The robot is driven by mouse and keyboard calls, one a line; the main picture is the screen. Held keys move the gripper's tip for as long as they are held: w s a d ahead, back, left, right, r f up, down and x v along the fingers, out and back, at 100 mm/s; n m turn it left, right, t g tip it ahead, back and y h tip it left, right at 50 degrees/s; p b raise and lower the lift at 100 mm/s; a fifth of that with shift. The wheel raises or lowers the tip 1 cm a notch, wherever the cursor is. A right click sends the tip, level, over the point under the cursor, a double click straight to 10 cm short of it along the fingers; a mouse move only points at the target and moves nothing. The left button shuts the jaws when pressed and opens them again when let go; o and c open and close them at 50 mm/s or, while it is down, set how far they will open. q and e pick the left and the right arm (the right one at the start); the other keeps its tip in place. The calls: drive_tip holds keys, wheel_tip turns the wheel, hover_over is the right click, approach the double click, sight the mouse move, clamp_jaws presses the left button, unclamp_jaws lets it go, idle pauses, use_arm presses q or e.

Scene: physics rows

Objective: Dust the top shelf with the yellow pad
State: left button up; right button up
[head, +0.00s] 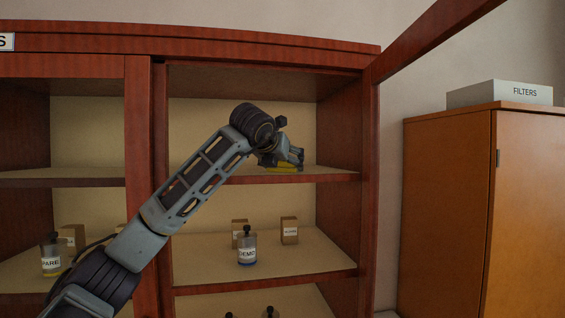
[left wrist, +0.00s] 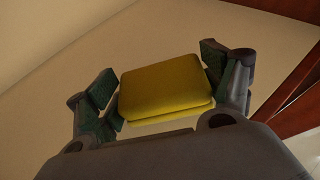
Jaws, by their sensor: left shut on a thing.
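The yellow pad (left wrist: 163,86) lies between the fingers of my left gripper (left wrist: 160,90) in the left wrist view. In the head view a thin strip of the yellow pad (head: 284,169) shows under my left gripper (head: 290,160), which is shut on it. The gripper is inside the right-hand bay of the red-brown cabinet, at the top shelf (head: 335,174). The pad is at the shelf's surface, but I cannot tell whether it touches. My arm hides the left part of this shelf. My right gripper is not in view.
An open door (head: 430,40) juts out at the upper right. The shelf below holds a DEMO bottle (head: 247,249) and small boxes (head: 289,231). A PARE-labelled bottle (head: 51,257) stands at left. A FILTERS box (head: 500,94) sits on the orange cabinet (head: 450,200). The top shelf's visible part looks clear.

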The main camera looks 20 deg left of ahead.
use_arm(q)
drive_tip(key=shift+w+d+f, duration=0.1)
drive_tip(key=shift+d, duration=0.1)
drive_tip(key=shift+w+d, duration=0.1)
drive_tip(key=shift+d, duration=0.1)
drive_tip(key=shift+w+d+p, duration=0.35)
drive_tip(key=shift+w+d, duration=0.15)
drive_tip(key=shift+d, duration=0.2)
drive_tip(key=shift+w+d+p, duration=0.35)
drive_tip(key=shift+w+d, duration=0.1)
drive_tip(key=shift+d, duration=0.25)
drive_tip(key=shift+s+a+b, duration=0.1)
drive_tip(key=shift+a+b, duration=0.1)
drive_tip(key=shift+b, duration=0.1)
drive_tip(key=shift+s+a+b, duration=0.45)
drive_tip(key=shift+a+b, duration=0.1)
drive_tip(key=shift+a, duration=0.2)
drive_tip(key=shift+s+a+b, duration=0.45)
drive_tip(key=shift+s+a, duration=0.05)
drive_tip(key=shift+a, duration=0.3)
drive_tip(key=shift+s+a, duration=0.1)
drive_tip(key=shift+a, duration=0.05)
